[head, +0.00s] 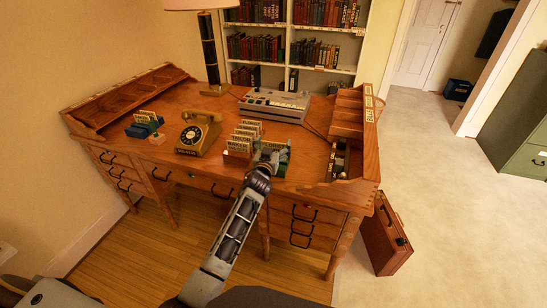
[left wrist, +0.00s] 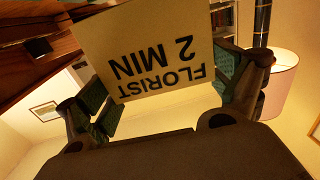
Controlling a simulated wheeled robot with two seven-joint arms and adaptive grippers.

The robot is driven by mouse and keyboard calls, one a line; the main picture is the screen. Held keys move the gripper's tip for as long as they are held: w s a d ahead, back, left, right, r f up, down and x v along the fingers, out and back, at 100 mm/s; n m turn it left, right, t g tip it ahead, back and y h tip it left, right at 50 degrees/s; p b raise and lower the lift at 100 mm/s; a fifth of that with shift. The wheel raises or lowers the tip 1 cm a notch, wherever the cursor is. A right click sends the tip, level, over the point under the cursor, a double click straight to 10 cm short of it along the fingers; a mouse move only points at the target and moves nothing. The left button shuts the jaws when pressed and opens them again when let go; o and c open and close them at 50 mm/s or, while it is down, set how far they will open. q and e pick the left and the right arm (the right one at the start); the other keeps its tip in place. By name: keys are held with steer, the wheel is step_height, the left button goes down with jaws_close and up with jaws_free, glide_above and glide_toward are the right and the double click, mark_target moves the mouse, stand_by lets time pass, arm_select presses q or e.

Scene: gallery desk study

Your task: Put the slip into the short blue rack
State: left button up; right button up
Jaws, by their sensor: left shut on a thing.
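My left gripper (head: 269,160) is over the front middle of the desk, shut on a cream slip (head: 272,147). In the left wrist view the slip (left wrist: 160,50) reads "FLORIST 2 MIN", upside down in that picture, between the green-padded fingers of the left gripper (left wrist: 168,90). The short blue rack (head: 140,131) stands on the desk left of the phone, well to the left of my gripper. It has cream slips in it. My right gripper is not in view.
A reddish rack of several labelled slips (head: 240,146) stands just left of my gripper. A yellow dial phone (head: 198,134) stands between it and the blue rack. A grey machine (head: 272,104) and a lamp (head: 210,55) are behind.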

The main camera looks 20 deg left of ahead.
arm_select(q)
steer(key=shift+f, duration=0.2)
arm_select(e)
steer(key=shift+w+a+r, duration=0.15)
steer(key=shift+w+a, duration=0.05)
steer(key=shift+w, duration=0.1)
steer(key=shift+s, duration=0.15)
arm_select(q)
steer(key=shift+f, duration=0.65)
steer(key=shift+f+b, duration=0.5)
steer(key=shift+f, duration=1.15)
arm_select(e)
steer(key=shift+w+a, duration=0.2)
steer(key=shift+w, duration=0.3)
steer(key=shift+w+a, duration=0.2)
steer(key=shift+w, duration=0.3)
arm_select(q)
steer(key=shift+f, duration=0.1)
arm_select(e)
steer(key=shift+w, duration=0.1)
